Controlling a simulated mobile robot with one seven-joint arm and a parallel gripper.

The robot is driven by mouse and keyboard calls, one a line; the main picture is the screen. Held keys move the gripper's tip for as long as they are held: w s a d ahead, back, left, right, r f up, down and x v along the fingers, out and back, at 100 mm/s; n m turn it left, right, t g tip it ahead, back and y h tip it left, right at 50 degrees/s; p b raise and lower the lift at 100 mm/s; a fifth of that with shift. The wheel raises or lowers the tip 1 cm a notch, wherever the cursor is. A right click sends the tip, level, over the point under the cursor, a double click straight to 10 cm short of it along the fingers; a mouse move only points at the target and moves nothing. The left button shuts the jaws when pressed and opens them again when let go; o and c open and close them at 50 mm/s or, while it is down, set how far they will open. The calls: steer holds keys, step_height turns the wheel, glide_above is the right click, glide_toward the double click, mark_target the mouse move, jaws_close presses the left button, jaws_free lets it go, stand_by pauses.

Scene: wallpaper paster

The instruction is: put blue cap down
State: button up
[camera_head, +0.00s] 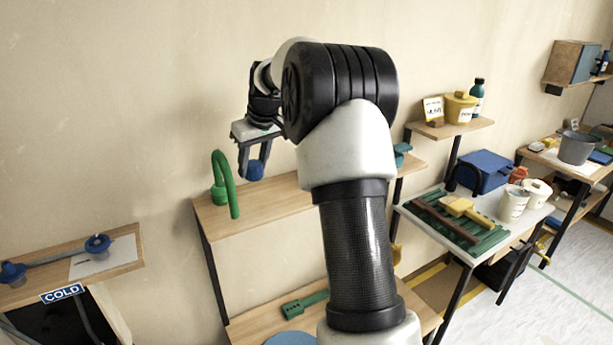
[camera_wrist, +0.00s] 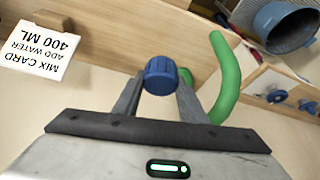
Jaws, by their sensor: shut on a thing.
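The blue cap (camera_wrist: 160,76) is a small ribbed blue cap held between the two fingertips of my gripper (camera_wrist: 158,90) in the wrist view. In the head view my gripper (camera_head: 254,166) hangs above the middle wooden shelf, with the blue cap (camera_head: 255,172) at its tips. The cap is apart from the shelf surface. A green curved pipe (camera_head: 232,185) with a round green base stands on the shelf's left end, left of my gripper. The same green pipe (camera_wrist: 225,80) shows right of the cap in the wrist view.
The middle shelf (camera_head: 270,203) has bare wood to the right of the green pipe. A low shelf with blue knobs (camera_head: 97,244) is at the left. A white-topped table (camera_head: 410,207) with a green slatted rack is at the right. A mix card (camera_wrist: 38,50) stands in the wrist view.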

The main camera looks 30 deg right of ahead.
mark_target(256, 174)
step_height(256, 174, down, 5)
steer(key=shift+s+f, duration=0.15)
steer(key=shift+f+p, duration=0.3)
steer(key=shift+f, duration=1.85)
steer(key=shift+f, duration=0.2)
steer(key=o, duration=1.2)
steer(key=shift+c, duration=0.2)
steer(key=shift+r, duration=0.1)
steer(key=shift+r, duration=0.25)
steer(key=v, duration=1.1)
steer(key=shift+s+r+b, duration=0.2)
steer(key=shift+r+b, duration=0.15)
steer(key=shift+b, duration=0.1)
